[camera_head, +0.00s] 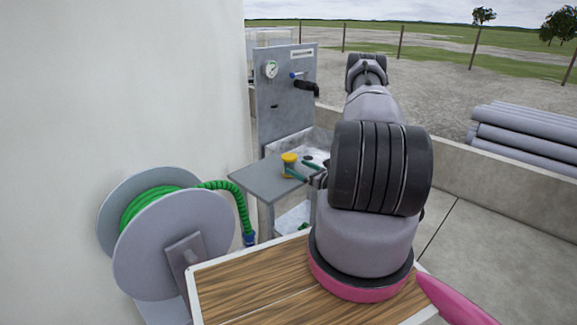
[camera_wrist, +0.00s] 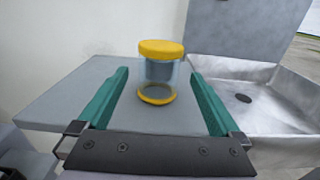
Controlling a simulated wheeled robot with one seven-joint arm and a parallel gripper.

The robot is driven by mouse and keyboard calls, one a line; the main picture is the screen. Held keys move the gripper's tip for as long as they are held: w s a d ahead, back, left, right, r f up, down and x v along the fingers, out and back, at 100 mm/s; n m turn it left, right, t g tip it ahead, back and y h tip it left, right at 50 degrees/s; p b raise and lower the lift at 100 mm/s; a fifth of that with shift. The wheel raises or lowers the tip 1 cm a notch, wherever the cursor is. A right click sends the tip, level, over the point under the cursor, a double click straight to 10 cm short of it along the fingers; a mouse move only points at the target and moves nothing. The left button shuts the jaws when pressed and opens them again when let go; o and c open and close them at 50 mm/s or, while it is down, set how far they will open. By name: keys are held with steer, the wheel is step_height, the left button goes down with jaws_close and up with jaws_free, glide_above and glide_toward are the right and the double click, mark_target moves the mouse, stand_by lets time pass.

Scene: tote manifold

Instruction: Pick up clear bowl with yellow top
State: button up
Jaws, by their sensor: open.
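The clear bowl with a yellow top (camera_wrist: 159,74) stands upright on the grey side shelf in the wrist view. It is a see-through cylinder with a yellow lid and a yellow base ring. In the head view the bowl (camera_head: 289,164) is small, near the shelf's right side. My gripper (camera_wrist: 158,76) is open, its two green fingers on the left and right of the bowl in the picture. A gap shows between each finger and the bowl. How far the fingertips reach along the bowl's depth is hard to tell. In the head view my arm hides most of my gripper.
The grey shelf (camera_wrist: 72,88) adjoins a metal sink (camera_wrist: 270,90). A grey panel with a gauge (camera_head: 271,69) and a black tap (camera_head: 307,88) rises behind. A hose reel (camera_head: 172,245) with green hose stands left. A wooden top (camera_head: 245,285) lies in front. The shelf left of the bowl is clear.

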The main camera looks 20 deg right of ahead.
mark_target(294, 165)
steer(key=x, duration=0.6)
steer(key=shift+f, duration=0.1)
steer(key=shift+s, duration=0.1)
steer(key=c, duration=1.4)
steer(key=shift+o, duration=0.2)
